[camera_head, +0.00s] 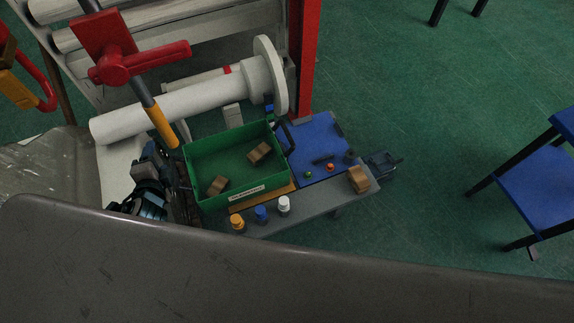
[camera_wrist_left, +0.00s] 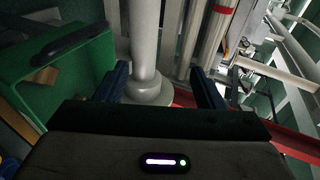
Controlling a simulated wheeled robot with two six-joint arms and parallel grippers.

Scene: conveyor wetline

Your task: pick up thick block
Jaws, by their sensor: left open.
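A light brown block (camera_head: 358,179) lies on the right end of the grey bench and looks bulky. Two darker brown blocks lie in the green crate (camera_head: 190,178), one at the right (camera_head: 260,153) and one at the front left (camera_head: 217,186). I cannot tell for certain which is the thick one. My left gripper (camera_wrist_left: 160,85) is open, with nothing between its dark fingers in the left wrist view. There the crate (camera_wrist_left: 85,85) is at its left, with part of a block (camera_wrist_left: 45,76) inside.
A blue mat (camera_head: 312,140) with small parts lies right of the crate. Orange (camera_head: 237,222), blue (camera_head: 261,214) and white (camera_head: 284,206) bottles stand in front. A large pale roller (camera_head: 180,105) and a red post (camera_head: 302,60) stand behind. A blue stool (camera_head: 545,190) is at the right.

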